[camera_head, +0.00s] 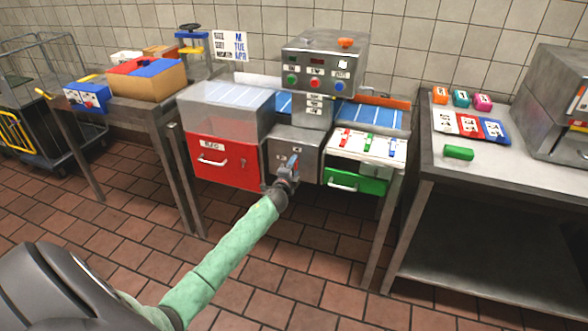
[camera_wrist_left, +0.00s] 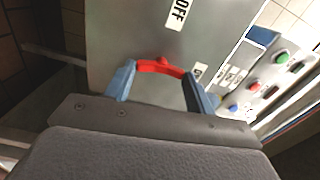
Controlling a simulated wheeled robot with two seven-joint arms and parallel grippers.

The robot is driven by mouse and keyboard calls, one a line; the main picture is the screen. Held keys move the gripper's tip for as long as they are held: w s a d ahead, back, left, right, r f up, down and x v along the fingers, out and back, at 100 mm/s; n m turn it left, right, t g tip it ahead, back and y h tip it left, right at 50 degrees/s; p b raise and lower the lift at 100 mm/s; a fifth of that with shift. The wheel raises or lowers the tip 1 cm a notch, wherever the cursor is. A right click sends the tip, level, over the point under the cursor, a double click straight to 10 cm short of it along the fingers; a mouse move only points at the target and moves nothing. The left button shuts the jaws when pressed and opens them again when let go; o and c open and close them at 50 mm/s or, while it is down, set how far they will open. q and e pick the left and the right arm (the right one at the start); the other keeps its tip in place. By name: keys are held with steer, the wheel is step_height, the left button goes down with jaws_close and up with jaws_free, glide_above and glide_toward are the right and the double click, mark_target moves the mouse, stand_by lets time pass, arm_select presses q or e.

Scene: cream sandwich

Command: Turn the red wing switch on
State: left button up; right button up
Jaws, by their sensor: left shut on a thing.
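The red wing switch (camera_wrist_left: 160,67) is on the front of a grey metal box (camera_head: 283,143), below the control panel. In the left wrist view it spans between my two blue fingertips, with a small nub at its middle. My left gripper (camera_head: 291,167) is shut on it, and it also shows in the left wrist view (camera_wrist_left: 159,86). An "OFF" label (camera_wrist_left: 177,13) is on the panel beyond the switch. A second label (camera_wrist_left: 199,73), partly hidden, sits near the right fingertip. In the head view my gripper mostly covers the switch. My right gripper is not in view.
A red drawer (camera_head: 224,163) is left of the grey box, and a green drawer (camera_head: 356,181) is right of it. The control panel (camera_head: 318,78) with coloured buttons stands above. A steel table (camera_head: 475,183) is at right. Tiled floor lies in front.

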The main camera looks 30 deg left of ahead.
arm_select(q)
steer(key=shift+f+m, duration=0.1)
steer(key=shift+m, duration=0.4)
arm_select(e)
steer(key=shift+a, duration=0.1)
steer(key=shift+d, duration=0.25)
arm_select(q)
steer(key=o, duration=1)
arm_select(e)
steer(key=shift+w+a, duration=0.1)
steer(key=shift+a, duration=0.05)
arm_select(q)
steer(key=shift+s, duration=0.15)
steer(key=shift+b+v, duration=0.65)
steer(key=shift+v, duration=3.1)
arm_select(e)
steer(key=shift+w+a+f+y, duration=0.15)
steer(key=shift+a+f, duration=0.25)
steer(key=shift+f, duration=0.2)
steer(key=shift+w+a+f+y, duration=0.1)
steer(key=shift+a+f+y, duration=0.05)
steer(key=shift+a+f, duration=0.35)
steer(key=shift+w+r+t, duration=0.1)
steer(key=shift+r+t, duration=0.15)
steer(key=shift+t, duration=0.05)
